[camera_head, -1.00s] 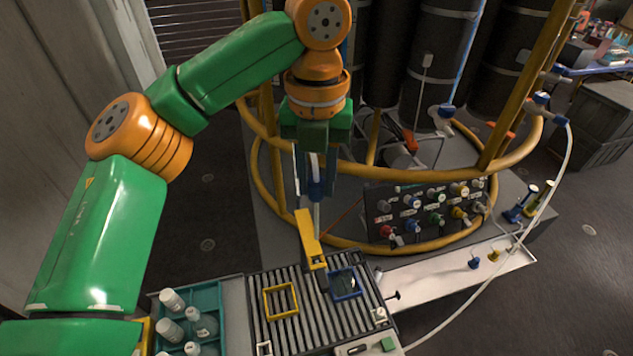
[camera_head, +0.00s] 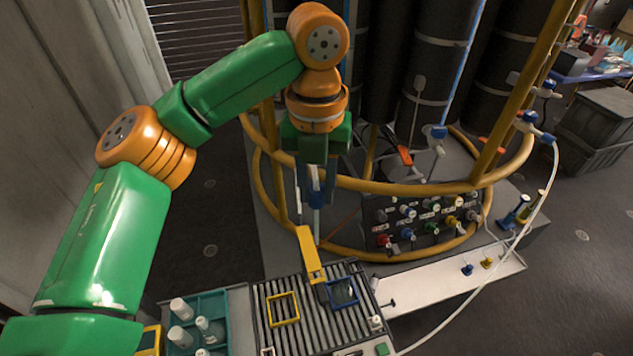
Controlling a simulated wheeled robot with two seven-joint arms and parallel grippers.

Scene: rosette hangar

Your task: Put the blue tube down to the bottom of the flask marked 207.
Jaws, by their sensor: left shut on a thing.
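My left gripper (camera_head: 316,186) points down above the slatted rack and is shut on the blue tube (camera_head: 316,198). The tube has a blue upper part and a pale, thin lower part hanging upright. Its lower end is close to the top of a yellow upright bracket (camera_head: 309,255), and I cannot tell whether they touch. A clear rounded thing, perhaps a flask (camera_head: 343,292), shows inside a blue square frame on the rack, below and right of the tube. I cannot read the mark 207 anywhere. My right gripper is out of view.
The slatted rack (camera_head: 292,333) also carries an empty yellow square frame (camera_head: 283,309). A teal crate (camera_head: 222,308) with several white-capped bottles stands left of it. A valve panel (camera_head: 425,221), a curved yellow rail (camera_head: 400,190) and a white hose (camera_head: 515,250) lie to the right.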

